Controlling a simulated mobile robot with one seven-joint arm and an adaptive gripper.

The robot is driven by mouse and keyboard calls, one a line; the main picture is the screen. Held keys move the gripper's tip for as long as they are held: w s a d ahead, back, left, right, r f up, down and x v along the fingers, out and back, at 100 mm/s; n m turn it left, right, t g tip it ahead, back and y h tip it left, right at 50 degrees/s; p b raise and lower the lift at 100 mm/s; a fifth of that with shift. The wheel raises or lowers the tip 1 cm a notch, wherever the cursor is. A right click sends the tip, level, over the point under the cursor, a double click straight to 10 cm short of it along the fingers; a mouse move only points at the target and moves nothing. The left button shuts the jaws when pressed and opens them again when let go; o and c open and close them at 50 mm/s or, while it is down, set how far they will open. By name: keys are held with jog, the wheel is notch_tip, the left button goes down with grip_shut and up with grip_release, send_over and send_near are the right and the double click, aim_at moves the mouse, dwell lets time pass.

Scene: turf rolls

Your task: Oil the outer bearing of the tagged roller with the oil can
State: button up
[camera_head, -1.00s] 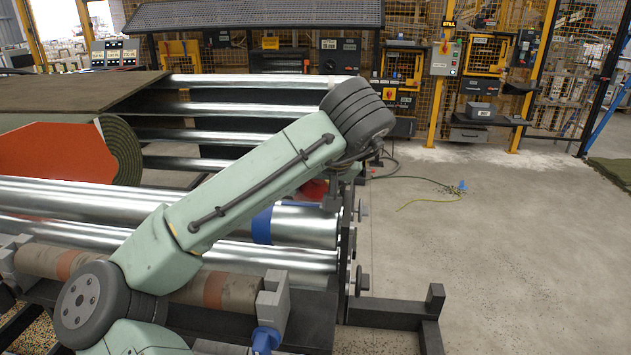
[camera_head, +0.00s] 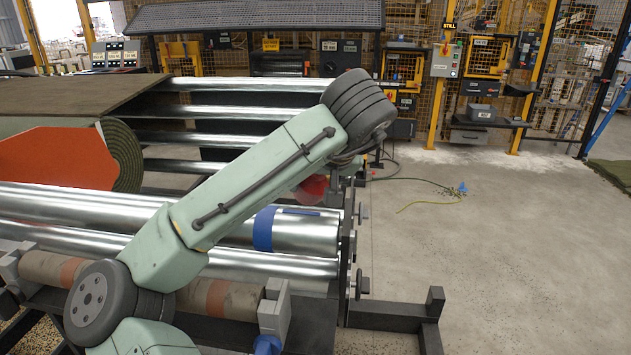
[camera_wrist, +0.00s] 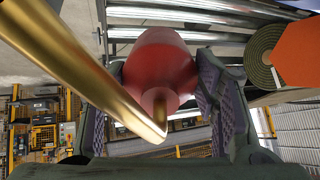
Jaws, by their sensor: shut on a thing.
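My gripper (camera_wrist: 160,68) is shut on the red oil can (camera_wrist: 165,58), with a dark pad on each side of its body. The can's long brass spout (camera_wrist: 85,65) crosses the left of the wrist view. In the head view the red can (camera_head: 313,188) shows partly behind my forearm, above the rollers; the gripper is mostly hidden there. A steel roller (camera_head: 310,232) below it has a blue band (camera_head: 262,229), perhaps the tag. Its right end meets the dark side frame (camera_head: 346,240); the bearing there is too small to make out. Whether the spout touches anything cannot be told.
Hand knobs (camera_head: 362,283) stick out from the side frame. A dark base beam (camera_head: 390,315) with an upright stub extends right. A turf roll (camera_head: 122,155) with an orange plate (camera_head: 55,155) lies left. The concrete floor (camera_head: 500,240) at right is mostly clear, with a thin hose.

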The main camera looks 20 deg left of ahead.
jog(key=shift+w+d+r, duration=0.1)
jog(key=shift+r, duration=1.35)
jog(key=shift+w+r, duration=0.15)
jog(key=shift+r, duration=0.6)
jog(key=shift+r, duration=0.1)
